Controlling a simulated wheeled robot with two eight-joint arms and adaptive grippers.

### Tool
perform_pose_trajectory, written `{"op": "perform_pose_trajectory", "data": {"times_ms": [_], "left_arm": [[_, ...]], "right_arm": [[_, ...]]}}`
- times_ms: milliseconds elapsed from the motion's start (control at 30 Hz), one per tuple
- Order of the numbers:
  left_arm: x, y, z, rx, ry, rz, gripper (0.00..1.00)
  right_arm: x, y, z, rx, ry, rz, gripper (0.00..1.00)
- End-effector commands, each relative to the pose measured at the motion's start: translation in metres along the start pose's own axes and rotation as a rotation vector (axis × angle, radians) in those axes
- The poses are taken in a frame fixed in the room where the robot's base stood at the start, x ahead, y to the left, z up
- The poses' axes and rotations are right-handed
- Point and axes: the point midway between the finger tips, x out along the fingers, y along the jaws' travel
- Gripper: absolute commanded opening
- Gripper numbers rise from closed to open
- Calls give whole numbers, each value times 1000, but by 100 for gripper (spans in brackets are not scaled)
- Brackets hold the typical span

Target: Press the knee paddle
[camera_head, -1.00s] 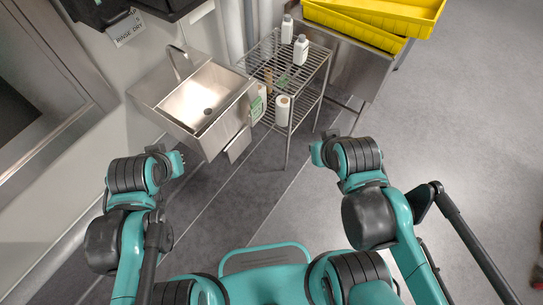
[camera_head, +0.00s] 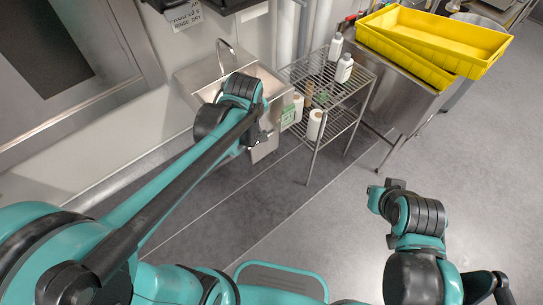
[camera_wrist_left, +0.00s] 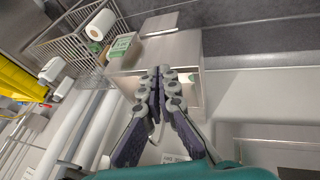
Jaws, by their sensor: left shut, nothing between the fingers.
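The knee paddle (camera_head: 266,149) is a flat grey metal plate low on the front of the steel sink (camera_head: 268,78). In the left wrist view the paddle (camera_wrist_left: 160,23) shows near the top, beyond the sink's front face (camera_wrist_left: 165,48). My left gripper (camera_wrist_left: 158,72) is shut and empty, its fingertips pointing toward the sink front. In the head view my left arm covers much of the sink, and the left gripper (camera_head: 258,136) is close to the paddle; I cannot tell whether they touch. My right gripper (camera_head: 386,192) hangs over the floor at the right, its fingers unclear.
A wire rack (camera_head: 325,85) with bottles and a paper roll (camera_head: 315,125) stands right of the sink. Yellow trays (camera_head: 435,40) rest on a steel counter beyond. A sign (camera_head: 184,15) hangs above the sink. The floor at the right is open.

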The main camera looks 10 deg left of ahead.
Motion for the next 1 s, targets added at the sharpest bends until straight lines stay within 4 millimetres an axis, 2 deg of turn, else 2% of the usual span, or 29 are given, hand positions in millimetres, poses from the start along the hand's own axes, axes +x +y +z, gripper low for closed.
{"op": "perform_pose_trajectory", "data": {"times_ms": [33, 167, 300, 533, 767, 900, 1000], "left_arm": [[18, 9, -3, -58, -2, -13, 0], [59, 28, -10, -236, 0, -49, 0], [109, 45, -12, -427, 10, -88, 0], [200, 64, -4, -743, 49, -147, 0], [298, 66, 19, -1057, 113, -196, 0], [357, 59, 38, -1245, 162, -217, 0], [393, 52, 53, -1359, 197, -226, 0]], "right_arm": [[4, 0, 3, 0, 0, 0, 0], [9, 0, 6, 0, 0, 0, 0], [14, 0, 10, 0, 0, 0, 0], [23, 0, 16, 0, 0, 0, 0], [32, 0, 23, 0, 0, 0, 0], [37, 0, 26, 0, 0, 0, 0], [40, 0, 28, 0, 0, 0, 0]]}}
